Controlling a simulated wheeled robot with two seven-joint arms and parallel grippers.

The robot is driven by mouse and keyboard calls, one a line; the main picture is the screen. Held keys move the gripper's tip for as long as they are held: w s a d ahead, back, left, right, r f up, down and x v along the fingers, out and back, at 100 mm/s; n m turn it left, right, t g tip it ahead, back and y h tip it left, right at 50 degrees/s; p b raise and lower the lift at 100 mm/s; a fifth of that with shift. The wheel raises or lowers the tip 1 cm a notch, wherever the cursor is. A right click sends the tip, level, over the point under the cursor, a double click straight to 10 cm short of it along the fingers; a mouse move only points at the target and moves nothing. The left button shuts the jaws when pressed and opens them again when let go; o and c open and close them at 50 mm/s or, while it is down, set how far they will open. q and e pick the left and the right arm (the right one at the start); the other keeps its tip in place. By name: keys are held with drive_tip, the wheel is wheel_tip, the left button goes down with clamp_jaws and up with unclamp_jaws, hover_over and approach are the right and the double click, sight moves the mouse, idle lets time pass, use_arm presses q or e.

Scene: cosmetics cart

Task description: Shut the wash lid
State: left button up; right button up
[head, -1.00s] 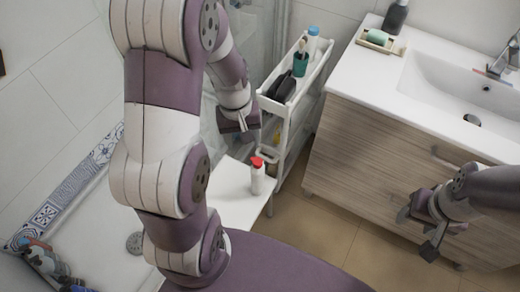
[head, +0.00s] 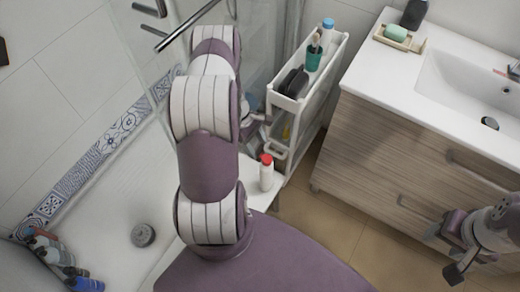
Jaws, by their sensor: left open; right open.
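A white wash bottle (head: 267,178) stands upright on a small white table. Its red lid (head: 266,159) is on top; it is too small to tell whether the lid is open or shut. My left gripper (head: 256,124) is open, mostly hidden behind my own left arm, beyond the bottle and close beside the white cart. It appears apart from the bottle. My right gripper (head: 450,248) is open and empty, low at the right in front of the vanity drawers, far from the bottle.
The narrow white cart (head: 330,62) holds a teal cup (head: 313,58), a blue-capped bottle (head: 327,34) and dark items (head: 293,83). The wooden vanity (head: 372,140) stands right. Several bottles lie at lower left (head: 50,250). Floor between table and vanity is clear.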

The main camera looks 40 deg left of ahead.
sight(261, 156)
use_arm(q)
drive_tip(key=shift+x, duration=1.75)
drive_tip(key=c, duration=1)
drive_tip(key=shift+a+f+h+b, duration=0.15)
drive_tip(key=shift+f+h+b, duration=0.35)
drive_tip(key=shift+b, duration=0.6)
drive_tip(key=shift+c, duration=0.3)
drive_tip(key=shift+r, duration=0.2)
drive_tip(key=o, duration=1.1)
drive_tip(key=shift+c, duration=0.2)
